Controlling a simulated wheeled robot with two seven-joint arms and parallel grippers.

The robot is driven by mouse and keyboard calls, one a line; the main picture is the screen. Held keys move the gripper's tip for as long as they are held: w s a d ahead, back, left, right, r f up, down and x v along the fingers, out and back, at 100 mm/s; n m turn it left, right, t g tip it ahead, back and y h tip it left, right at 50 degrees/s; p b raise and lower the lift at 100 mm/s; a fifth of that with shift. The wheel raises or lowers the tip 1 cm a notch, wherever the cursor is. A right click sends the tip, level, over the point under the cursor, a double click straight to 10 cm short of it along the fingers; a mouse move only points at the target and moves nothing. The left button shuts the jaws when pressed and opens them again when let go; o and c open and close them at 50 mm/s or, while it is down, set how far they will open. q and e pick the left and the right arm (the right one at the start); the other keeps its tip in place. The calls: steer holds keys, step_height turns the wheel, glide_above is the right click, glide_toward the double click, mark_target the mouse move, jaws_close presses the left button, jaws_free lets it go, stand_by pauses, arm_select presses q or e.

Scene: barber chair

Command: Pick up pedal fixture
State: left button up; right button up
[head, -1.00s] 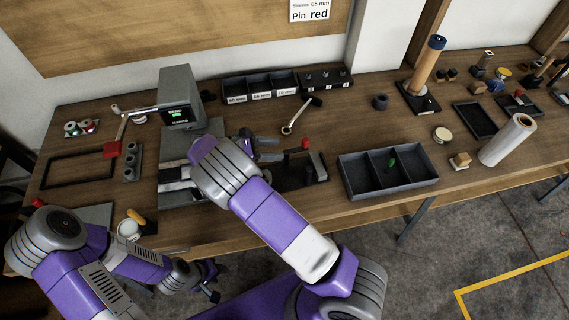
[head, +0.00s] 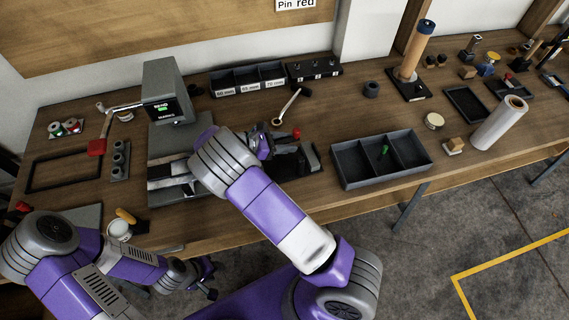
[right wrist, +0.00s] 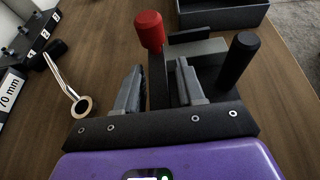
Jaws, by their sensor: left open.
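The pedal fixture, which I take to be the black block with a red knob (head: 296,133), sits on the bench right of the grey machine. In the right wrist view the fixture (right wrist: 208,75) shows a red knob (right wrist: 149,30), a black post (right wrist: 238,60) and a grey plate. My right gripper (right wrist: 158,85) is open, its fingers pointing at the fixture's near side. A black part of the fixture shows between the fingers; contact cannot be told. In the head view my right gripper (head: 264,146) partly hides the fixture. My left gripper (head: 208,281) is open, low beyond the bench's front edge.
A dark three-compartment tray (head: 350,166) with a green piece stands right of the fixture. A ring-ended wrench (head: 287,107) lies behind it. The grey machine (head: 168,92) stands at left. A labelled bin row (head: 247,80) is at the back.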

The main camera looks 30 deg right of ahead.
jaws_close()
